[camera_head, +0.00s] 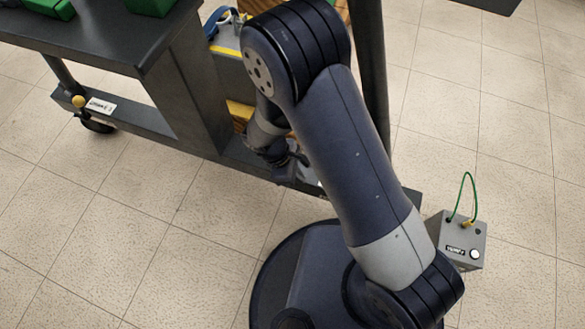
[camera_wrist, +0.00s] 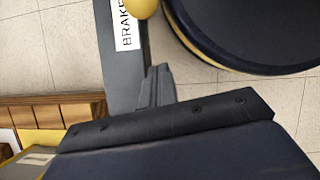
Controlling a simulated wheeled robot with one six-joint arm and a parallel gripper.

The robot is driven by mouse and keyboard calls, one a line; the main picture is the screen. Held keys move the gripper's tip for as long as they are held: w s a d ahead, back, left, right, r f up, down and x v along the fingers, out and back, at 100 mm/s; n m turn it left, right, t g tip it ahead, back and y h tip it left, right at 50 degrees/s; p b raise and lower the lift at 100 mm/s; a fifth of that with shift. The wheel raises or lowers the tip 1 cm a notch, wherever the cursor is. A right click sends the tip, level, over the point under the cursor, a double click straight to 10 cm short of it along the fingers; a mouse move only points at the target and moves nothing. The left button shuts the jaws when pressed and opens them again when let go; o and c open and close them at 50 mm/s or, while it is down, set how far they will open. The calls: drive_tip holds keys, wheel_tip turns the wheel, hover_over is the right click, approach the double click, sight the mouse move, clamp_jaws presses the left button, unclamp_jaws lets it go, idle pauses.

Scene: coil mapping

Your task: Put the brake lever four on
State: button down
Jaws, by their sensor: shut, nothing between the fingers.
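In the wrist view a yellow ball knob (camera_wrist: 143,8) shows at the top edge, beside a white label (camera_wrist: 125,25) reading "BRAKE". The label's number is cut off, so I cannot tell which brake this is. My gripper (camera_wrist: 157,72) is shut and empty, its fingertips below the knob in the picture and apart from it. In the head view my gripper (camera_head: 291,172) is low beside the cart's bottom rail (camera_head: 185,142), partly hidden by my arm. Another yellow knob (camera_head: 78,101) with a white label (camera_head: 101,105) is at the rail's left end; its text is too small to read.
The dark cart top (camera_head: 85,45) carries green objects (camera_head: 45,10). A black caster (camera_head: 97,124) is under the rail's left end. A grey box (camera_head: 463,240) with a green cable stands at the right. The tiled floor (camera_head: 130,225) at the front left is clear.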

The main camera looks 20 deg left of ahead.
drive_tip(key=d, duration=0.1)
drive_tip(key=d+f, duration=0.1)
drive_tip(key=d, duration=0.1)
drive_tip(key=d+b, duration=0.1)
drive_tip(key=d, duration=0.1)
drive_tip(key=shift+w+d+f, duration=0.1)
drive_tip(key=shift+w+f, duration=0.1)
drive_tip(key=shift+f, duration=0.15)
